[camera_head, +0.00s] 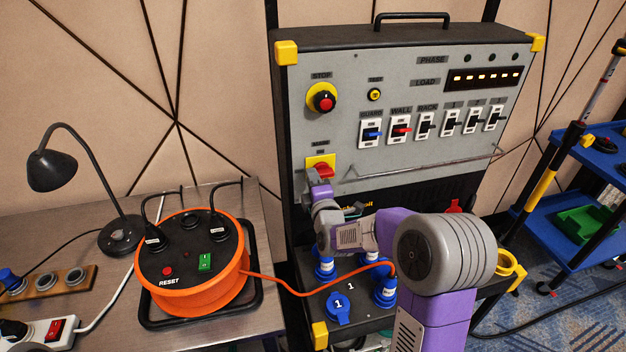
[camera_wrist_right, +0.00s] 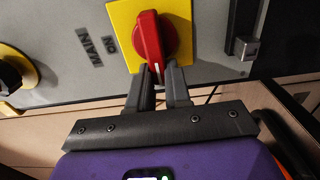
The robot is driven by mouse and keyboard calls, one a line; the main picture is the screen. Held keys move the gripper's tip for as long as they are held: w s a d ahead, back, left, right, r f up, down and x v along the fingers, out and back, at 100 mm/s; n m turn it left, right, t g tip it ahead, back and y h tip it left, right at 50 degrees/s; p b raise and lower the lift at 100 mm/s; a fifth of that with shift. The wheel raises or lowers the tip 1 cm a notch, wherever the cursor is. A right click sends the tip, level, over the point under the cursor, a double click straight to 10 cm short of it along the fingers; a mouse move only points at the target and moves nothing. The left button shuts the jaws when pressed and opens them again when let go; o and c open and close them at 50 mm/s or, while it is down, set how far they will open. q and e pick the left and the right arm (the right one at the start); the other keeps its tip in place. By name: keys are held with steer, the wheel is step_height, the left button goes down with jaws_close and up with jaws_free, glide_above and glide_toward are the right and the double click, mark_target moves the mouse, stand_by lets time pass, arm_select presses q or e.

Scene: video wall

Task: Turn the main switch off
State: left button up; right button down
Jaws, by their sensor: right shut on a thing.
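The main switch is a red rotary handle (camera_wrist_right: 148,38) on a yellow square plate (camera_wrist_right: 182,22), with "MAIN" and "ON" lettering beside it in the right wrist view. In the head view the red handle (camera_head: 321,172) sits at the lower left of the grey panel (camera_head: 345,135), partly hidden by my right gripper (camera_head: 318,186). In the right wrist view my right gripper (camera_wrist_right: 164,76) has its two dark fingers closed around the near end of the red handle. The handle lies nearly in line with the fingers, slightly tilted. My left gripper is not in view.
Above the switch is a red stop button (camera_head: 325,102) on yellow. A row of breakers (camera_head: 424,125) is to its right, under a lit load display (camera_head: 484,78). A thin metal bar (camera_head: 430,166) crosses below. An orange cable reel (camera_head: 195,275) and desk lamp (camera_head: 52,171) stand left.

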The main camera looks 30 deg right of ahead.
steer(key=c, duration=1.1)
jaws_free()
steer(key=shift+o, duration=0.2)
steer(key=shift+s, duration=0.1)
steer(key=p+v, duration=0.1)
steer(key=v, duration=0.6)
steer(key=shift+s, duration=0.2)
